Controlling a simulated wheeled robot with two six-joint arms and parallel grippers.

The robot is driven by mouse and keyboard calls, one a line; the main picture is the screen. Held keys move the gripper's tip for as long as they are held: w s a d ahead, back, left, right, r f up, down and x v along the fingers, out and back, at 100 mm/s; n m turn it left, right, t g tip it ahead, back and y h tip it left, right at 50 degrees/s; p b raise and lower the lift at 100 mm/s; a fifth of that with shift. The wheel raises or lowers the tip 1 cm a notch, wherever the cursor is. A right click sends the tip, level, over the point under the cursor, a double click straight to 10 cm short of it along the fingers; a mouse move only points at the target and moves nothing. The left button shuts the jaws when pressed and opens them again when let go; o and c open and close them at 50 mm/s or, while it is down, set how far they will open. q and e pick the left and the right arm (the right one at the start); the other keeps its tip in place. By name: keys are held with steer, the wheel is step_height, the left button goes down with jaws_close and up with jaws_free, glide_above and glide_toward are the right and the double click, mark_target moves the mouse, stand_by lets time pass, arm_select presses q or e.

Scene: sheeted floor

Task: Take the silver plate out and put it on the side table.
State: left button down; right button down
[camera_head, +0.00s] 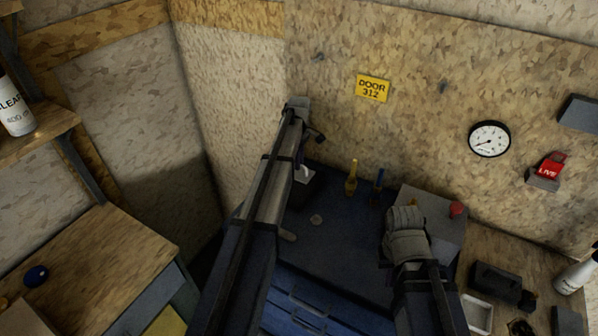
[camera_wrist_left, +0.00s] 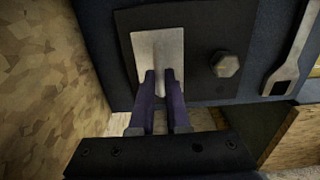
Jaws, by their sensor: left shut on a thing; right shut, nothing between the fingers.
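The silver plate (camera_wrist_left: 160,52) is a thin, pale rectangle in the left wrist view, in front of a black square holder (camera_wrist_left: 125,22). My left gripper (camera_wrist_left: 161,78) is shut on its near edge. In the head view the plate (camera_head: 304,174) shows as a small bright patch at the black holder (camera_head: 312,190), beside my left arm; the fingers are hard to make out there. I cannot tell whether the plate is clear of the holder. A wooden-topped side table (camera_head: 100,250) stands at the lower left. My right gripper (camera_head: 404,216) is shut and empty, over the right part of the blue surface.
A hex bolt (camera_wrist_left: 225,65) and a wrench (camera_wrist_left: 291,60) lie near the plate. Yellow (camera_head: 352,178) and blue (camera_head: 378,182) handled tools stand at the back. A grey box (camera_head: 440,212) is at the right. A blue round object (camera_head: 36,275) sits on the side table; its middle is clear.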

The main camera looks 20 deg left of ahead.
arm_select(q)
steer(key=shift+r, duration=0.25)
arm_select(e)
steer(key=shift+r, duration=0.3)
